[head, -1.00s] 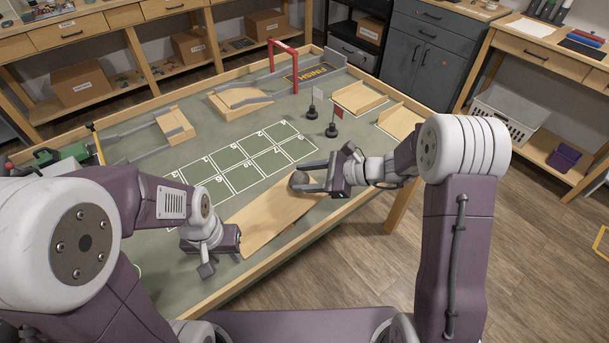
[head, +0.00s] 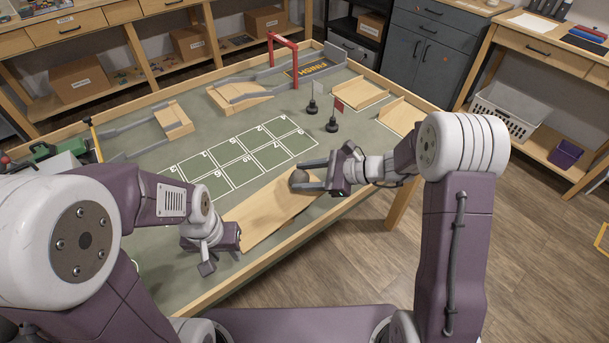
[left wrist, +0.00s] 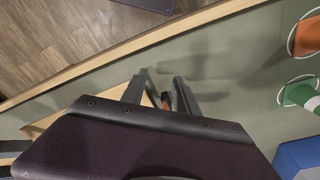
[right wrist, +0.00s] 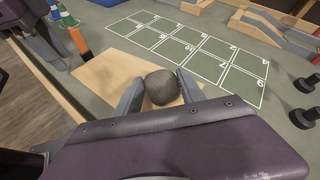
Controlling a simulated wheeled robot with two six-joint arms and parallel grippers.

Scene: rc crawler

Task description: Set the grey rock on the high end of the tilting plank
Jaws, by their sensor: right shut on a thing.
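The grey rock (head: 299,177) is round and dark, held between the fingers of my right gripper (head: 311,175). It also shows between the fingers in the right wrist view (right wrist: 161,87). The wooden plank (head: 262,215) lies at the table's near side, and the rock is over its far right end. I cannot tell whether the rock touches the plank or how the plank tilts. My left gripper (head: 207,268) hangs by the plank's near left end. Its fingers are apart in the left wrist view (left wrist: 162,78), with a small orange and dark patch showing between them.
A white-lined grid (head: 240,155) lies behind the plank. Two small flags on black bases (head: 332,126) stand beyond the rock. Wooden ramps (head: 400,118) are at the right. An orange cylinder (right wrist: 80,40) stands near the plank's other end. The table's wooden rim (head: 330,212) runs close by.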

